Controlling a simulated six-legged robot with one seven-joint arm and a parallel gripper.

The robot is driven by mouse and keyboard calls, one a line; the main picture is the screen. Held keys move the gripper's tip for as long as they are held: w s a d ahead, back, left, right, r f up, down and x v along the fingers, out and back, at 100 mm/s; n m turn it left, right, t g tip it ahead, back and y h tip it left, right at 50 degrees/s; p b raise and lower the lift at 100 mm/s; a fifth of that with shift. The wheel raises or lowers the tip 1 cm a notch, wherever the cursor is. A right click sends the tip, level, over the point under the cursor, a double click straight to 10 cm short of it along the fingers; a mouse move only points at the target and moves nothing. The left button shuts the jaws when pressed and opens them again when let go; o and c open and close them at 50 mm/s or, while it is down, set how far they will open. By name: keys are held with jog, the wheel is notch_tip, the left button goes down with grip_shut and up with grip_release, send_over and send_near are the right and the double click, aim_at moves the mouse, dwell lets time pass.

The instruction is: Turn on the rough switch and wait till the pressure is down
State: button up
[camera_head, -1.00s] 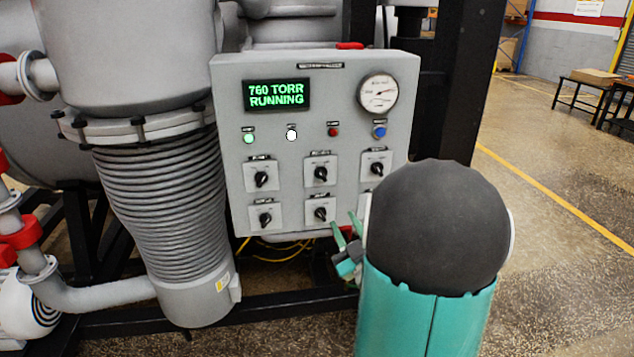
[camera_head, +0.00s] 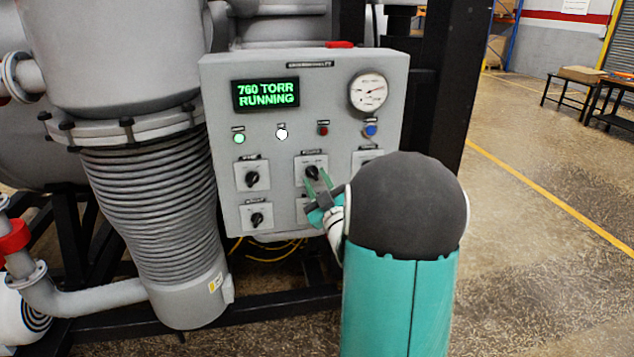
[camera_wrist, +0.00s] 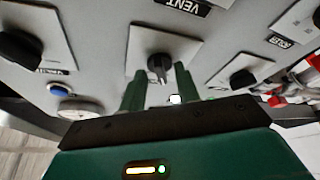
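The grey control panel (camera_head: 225,200) has a green display (camera_head: 265,94) reading "760 TORR RUNNING" and a round dial gauge (camera_head: 369,92). Several black rotary switches sit below; their small labels are mostly unreadable in the head view, so I cannot confirm which is the rough switch. My gripper (camera_head: 318,184) is at the upper middle switch (camera_head: 312,172). In the wrist view my gripper (camera_wrist: 160,82) is open, its green fingers on either side of that switch's black knob (camera_wrist: 158,65). Whether they touch it I cannot tell. My arm partly hides the lower middle and upper right switches.
Other switches flank the upper middle one closely, including the upper left switch (camera_head: 252,178). A label reading "VENT" (camera_wrist: 183,6) shows in the wrist view. A ribbed grey column (camera_head: 155,205) stands left of the panel. Open floor (camera_head: 540,260) lies to the right.

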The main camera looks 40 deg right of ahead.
jog(key=shift+w+r, duration=0.1)
jog(key=shift+w, duration=0.1)
jog(key=shift+c, duration=0.4)
grip_shut()
jog(key=shift+m+h, duration=0.3)
jog(key=m+h, duration=0.1)
jog(key=m, duration=0.2)
jog(key=m+g+h, duration=0.1)
jog(key=m, duration=0.2)
jog(key=m+h, duration=0.2)
jog(key=shift+w+a+m, duration=0.2)
jog(key=shift+a+m, duration=0.1)
jog(key=shift+m, duration=0.1)
jog(key=m+g+h, duration=0.1)
jog(key=m, duration=0.3)
jog(key=m+g+h, duration=0.2)
jog(key=m, duration=0.2)
jog(key=shift+a, duration=0.15)
jog(key=shift+g, duration=0.3)
